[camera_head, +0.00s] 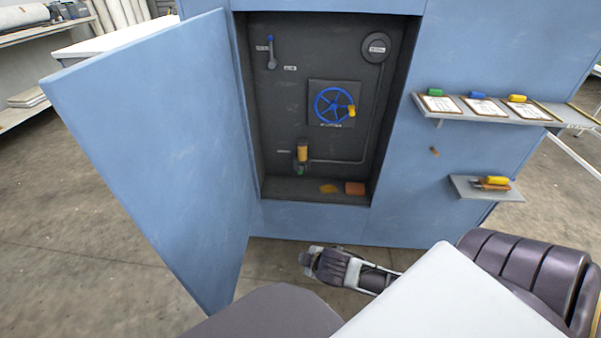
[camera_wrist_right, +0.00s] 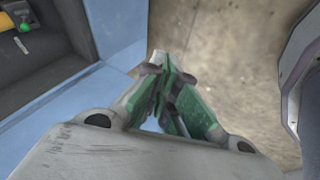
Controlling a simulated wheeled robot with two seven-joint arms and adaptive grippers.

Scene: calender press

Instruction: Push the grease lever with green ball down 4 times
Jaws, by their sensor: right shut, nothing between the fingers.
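The grease lever's green ball (camera_head: 300,171) shows at the lower left inside the open cabinet, just below a yellow cylinder (camera_head: 302,153). In the right wrist view the green ball (camera_wrist_right: 27,27) is at the top left corner. My right gripper (camera_head: 306,257) is outside the cabinet, low in front of its bottom edge, below the ball and apart from it. Its fingers are closed together with nothing between them, as the right wrist view (camera_wrist_right: 165,75) shows. The lever's arm is too small to make out clearly. My left gripper is not in view.
The blue cabinet door (camera_head: 160,150) stands open at the left. Shelves (camera_head: 440,114) with cards jut out at the right. Open floor lies before the cabinet.

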